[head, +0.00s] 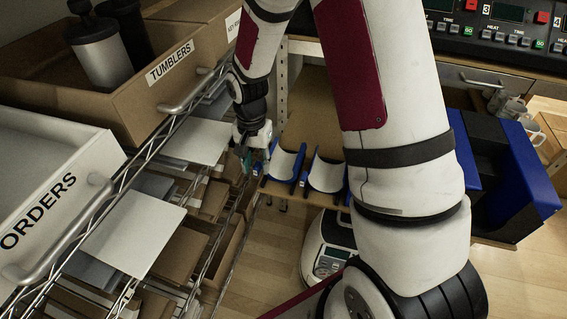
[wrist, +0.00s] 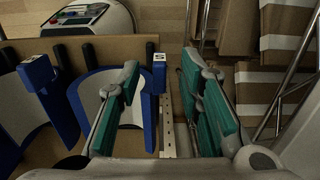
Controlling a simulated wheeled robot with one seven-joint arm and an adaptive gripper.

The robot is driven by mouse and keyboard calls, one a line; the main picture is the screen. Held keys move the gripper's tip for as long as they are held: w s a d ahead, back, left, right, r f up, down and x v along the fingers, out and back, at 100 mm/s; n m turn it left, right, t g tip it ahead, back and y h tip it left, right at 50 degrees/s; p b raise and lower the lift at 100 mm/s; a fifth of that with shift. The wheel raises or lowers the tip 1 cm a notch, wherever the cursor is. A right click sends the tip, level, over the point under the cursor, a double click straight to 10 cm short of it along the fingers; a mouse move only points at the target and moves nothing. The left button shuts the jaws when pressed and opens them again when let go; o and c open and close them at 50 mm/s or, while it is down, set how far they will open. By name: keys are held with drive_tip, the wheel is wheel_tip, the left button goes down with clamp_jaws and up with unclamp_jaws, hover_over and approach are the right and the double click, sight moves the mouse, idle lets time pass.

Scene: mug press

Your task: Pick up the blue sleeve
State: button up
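Two blue curved pieces with pale inner faces sit side by side on the tan shelf at the head view's centre, a left one (head: 285,163) and a right one (head: 325,173). I cannot tell whether either is the blue sleeve or only a holder. In the wrist view the nearer one (wrist: 88,92) lies left of and partly under my left finger, and the other (wrist: 22,105) is farther left. My gripper (head: 252,158) is at the shelf's left end. Its teal-padded fingers (wrist: 162,95) are wide apart and empty, with a blue tagged post (wrist: 158,70) showing between them.
A wire rack with boxes and an ORDERS bin (head: 55,190) stands close on the left, below the TUMBLERS box (head: 165,65). A white device (head: 328,245) is below the shelf. A blue and black unit (head: 515,170) is at right. Open floor lies below.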

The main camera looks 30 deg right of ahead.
drive_tip(key=shift+f, duration=0.9)
clamp_jaws()
wheel_tip(320, 180, up, 10)
drive_tip(key=shift+r+p, duration=0.1)
drive_tip(key=shift+p, duration=0.35)
